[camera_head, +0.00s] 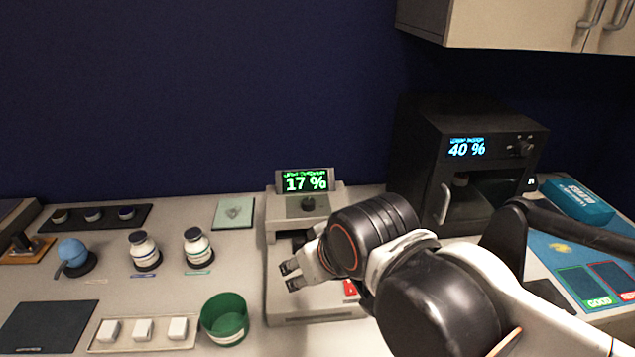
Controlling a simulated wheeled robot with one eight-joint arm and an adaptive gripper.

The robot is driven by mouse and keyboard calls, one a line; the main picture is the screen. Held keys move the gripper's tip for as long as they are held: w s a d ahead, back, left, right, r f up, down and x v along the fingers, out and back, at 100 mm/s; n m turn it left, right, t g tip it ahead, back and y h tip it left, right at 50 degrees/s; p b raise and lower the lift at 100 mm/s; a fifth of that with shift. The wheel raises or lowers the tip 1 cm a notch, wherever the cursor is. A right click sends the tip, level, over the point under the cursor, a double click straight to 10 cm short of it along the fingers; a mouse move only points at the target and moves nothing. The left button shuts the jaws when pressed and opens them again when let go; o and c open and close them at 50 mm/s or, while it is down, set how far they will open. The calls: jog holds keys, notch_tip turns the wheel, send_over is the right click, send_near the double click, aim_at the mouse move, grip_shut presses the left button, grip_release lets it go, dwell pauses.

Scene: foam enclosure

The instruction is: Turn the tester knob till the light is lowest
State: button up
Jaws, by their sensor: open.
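The tester (274,292) is a light grey machine in the middle of the counter. A small screen (305,181) on top reads 17 % in green. My arm hides the right side of the tester. A red part (350,288) shows at its base.
A black oven-like box (421,150) reading 40 % stands right. Two white jars (145,252) (198,246), a green cup (225,319), a tray (98,343) of white blocks and a dark mat (47,327) lie left. A cabinet (500,22) hangs upper right.

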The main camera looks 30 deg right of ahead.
jog(key=shift+r, duration=0.1)
dwell(0.3)
jog(key=w+d+r+m+g+p, duration=0.35)
jog(key=w+r+p, duration=0.45)
jog(key=w+r, duration=0.3)
jog(key=m+g+p, duration=0.3)
jog(key=g+p, duration=0.1)
jog(key=p, duration=0.5)
send_over(308, 202)
notch_tip(308, 202, down, 4)
jog(key=shift+h, duration=0.3)
notch_tip(308, 202, down, 13)
jog(key=shift+w+f+b, duration=0.1)
jog(key=shift+b, duration=0.6)
jog(key=shift+c, duration=0.3)
jog(key=c, duration=1)
